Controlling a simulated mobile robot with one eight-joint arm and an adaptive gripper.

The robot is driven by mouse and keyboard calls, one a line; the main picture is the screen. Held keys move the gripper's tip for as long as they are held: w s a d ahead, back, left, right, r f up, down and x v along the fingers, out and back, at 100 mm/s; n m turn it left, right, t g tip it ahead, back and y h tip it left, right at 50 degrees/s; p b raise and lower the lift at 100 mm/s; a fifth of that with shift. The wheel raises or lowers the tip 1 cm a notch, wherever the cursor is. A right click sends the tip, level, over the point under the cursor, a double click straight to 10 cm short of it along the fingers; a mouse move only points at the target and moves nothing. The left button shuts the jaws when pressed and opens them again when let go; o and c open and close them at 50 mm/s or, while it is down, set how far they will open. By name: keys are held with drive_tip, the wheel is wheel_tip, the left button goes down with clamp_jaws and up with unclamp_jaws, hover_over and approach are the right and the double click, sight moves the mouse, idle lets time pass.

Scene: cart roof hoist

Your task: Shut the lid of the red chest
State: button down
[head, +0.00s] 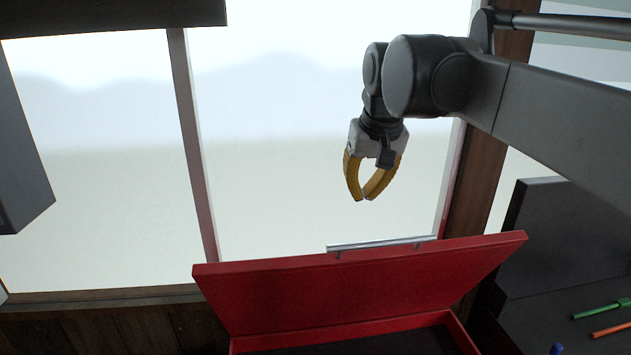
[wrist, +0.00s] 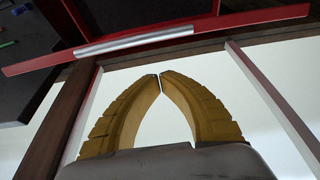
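The red chest (head: 462,335) stands at the bottom of the head view with its lid (head: 350,292) raised open. A silver bar handle (head: 382,243) runs along the lid's upper edge. In the wrist view the lid's red edge (wrist: 240,22) and the handle (wrist: 135,40) cross the top of the picture. My gripper (head: 365,199) hangs above the handle in the head view, apart from it, with its yellow fingers pointing down. In the wrist view the fingertips (wrist: 160,78) meet or nearly meet, with nothing between them.
A dark bench (head: 560,290) at the right holds a green pen (head: 600,309) and an orange pen (head: 612,329). Large windows with wooden posts (head: 197,140) stand behind the chest. A dark box-shaped body (head: 22,170) hangs at the left edge.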

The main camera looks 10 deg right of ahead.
wheel_tip(320, 180, up, 2)
drive_tip(key=w, duration=0.1)
drive_tip(key=p, duration=0.2)
hover_over(356, 253)
wheel_tip(356, 253, down, 11)
drive_tip(key=shift+f, duration=0.2)
drive_tip(key=shift+w+f, duration=0.15)
